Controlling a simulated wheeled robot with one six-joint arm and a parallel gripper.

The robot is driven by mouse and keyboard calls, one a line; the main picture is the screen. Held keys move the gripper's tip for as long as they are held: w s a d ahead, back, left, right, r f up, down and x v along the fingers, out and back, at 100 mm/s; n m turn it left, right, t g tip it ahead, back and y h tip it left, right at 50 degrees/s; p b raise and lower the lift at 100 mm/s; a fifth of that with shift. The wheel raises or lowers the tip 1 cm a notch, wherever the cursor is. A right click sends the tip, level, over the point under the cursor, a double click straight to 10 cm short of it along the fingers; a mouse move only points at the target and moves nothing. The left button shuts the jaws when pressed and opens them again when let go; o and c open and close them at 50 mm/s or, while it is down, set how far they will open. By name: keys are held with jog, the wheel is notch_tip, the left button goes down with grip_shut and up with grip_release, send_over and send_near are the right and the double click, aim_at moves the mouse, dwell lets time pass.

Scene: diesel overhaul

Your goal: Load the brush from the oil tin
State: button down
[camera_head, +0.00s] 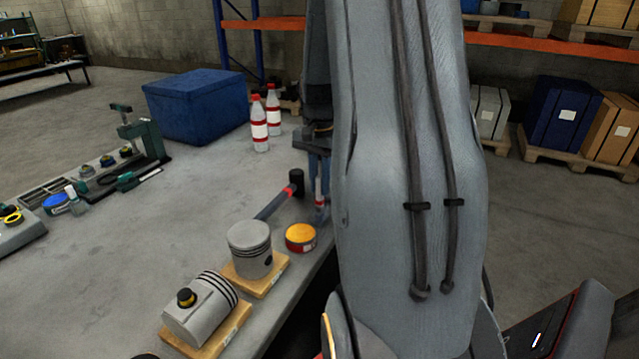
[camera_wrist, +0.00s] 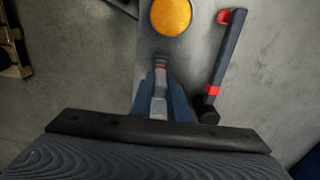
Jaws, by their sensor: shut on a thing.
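The oil tin (camera_head: 300,238) is a short round tin with a red side and a full amber-yellow top. It stands near the right edge of the table, and its amber top (camera_wrist: 171,16) shows at the top of the wrist view. My gripper (camera_head: 319,168) is shut on the brush (camera_head: 320,196), which points down with a red band below the fingers. In the wrist view my gripper (camera_wrist: 160,85) holds the brush (camera_wrist: 160,66) between its fingers. The brush is beyond the tin in the head view, apart from it. Its bristle end is hard to make out.
A dark bar tool (camera_head: 277,202) with red bands and a black end lies beside the brush. Two pistons (camera_head: 249,249) (camera_head: 200,310) rest on wooden blocks in front. Two red-capped bottles (camera_head: 259,130) and a blue box (camera_head: 196,105) stand farther back. The table's middle is clear.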

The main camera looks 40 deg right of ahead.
jog(key=shift+r+p, duration=2.6)
jog(key=shift+r, duration=0.7)
jog(key=shift+a+f, duration=0.1)
